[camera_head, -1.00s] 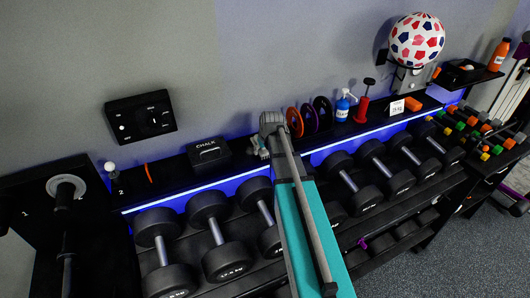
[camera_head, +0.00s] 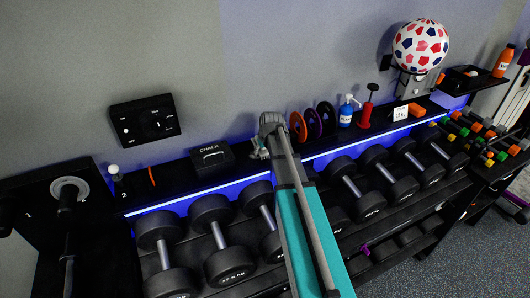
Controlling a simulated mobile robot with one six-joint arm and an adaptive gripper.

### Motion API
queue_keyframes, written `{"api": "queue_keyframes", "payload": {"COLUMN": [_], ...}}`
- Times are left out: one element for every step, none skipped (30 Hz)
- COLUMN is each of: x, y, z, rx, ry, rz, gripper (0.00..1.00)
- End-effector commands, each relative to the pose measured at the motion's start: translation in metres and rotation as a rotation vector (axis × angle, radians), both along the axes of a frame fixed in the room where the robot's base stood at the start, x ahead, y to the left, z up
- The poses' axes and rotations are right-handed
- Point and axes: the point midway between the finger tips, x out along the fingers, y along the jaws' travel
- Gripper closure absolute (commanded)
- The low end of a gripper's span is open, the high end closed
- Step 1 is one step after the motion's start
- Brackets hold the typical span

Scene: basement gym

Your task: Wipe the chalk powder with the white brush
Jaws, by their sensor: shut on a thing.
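My gripper (camera_head: 260,149) is small in view, low over the black wall shelf (camera_head: 190,183), just right of the black chalk box (camera_head: 212,157). It is shut on a small pale thing, which looks like the white brush but is mostly hidden by the fingers and wrist. I cannot make out the chalk powder; my arm covers part of the shelf.
Colored discs (camera_head: 316,121), a blue bottle (camera_head: 346,112), a red pump (camera_head: 367,108) and a white card (camera_head: 400,113) stand right of my arm. A white-topped item (camera_head: 115,174) stands at the left. Dumbbells (camera_head: 229,255) fill the rack below the blue light strip.

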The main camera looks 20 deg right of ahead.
Motion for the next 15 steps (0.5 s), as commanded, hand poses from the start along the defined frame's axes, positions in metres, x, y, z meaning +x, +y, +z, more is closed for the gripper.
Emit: {"api": "queue_keyframes", "payload": {"x": [0.006,0.008,0.010,0.012,0.013,0.015,0.016,0.016,0.017,0.017,0.017,0.017,0.017,0.017,0.017], "y": [0.000,0.000,0.000,0.000,0.000,0.000,0.000,0.000,0.000,0.000,0.000,0.000,0.000,0.000,0.000], "z": [-0.001,-0.001,-0.001,-0.001,-0.001,-0.001,-0.002,-0.002,-0.002,-0.002,-0.002,-0.002,-0.002,-0.002,-0.002], "rx": [0.000,0.000,0.000,0.000,0.000,0.000,0.000,0.000,0.000,0.000,0.000,0.000,0.000,0.000,0.000], "ry": [-0.001,-0.001,-0.001,-0.001,-0.001,-0.001,-0.001,-0.001,-0.001,-0.001,-0.001,-0.001,-0.001,-0.001,-0.001], "rz": [0.000,0.000,0.000,0.000,0.000,0.000,0.000,0.000,0.000,0.000,0.000,0.000,0.000,0.000,0.000], "gripper": [0.87,0.87,0.87,0.87,0.87,0.87,0.87,0.87,0.87,0.87,0.87,0.87,0.87,0.87,0.87]}}
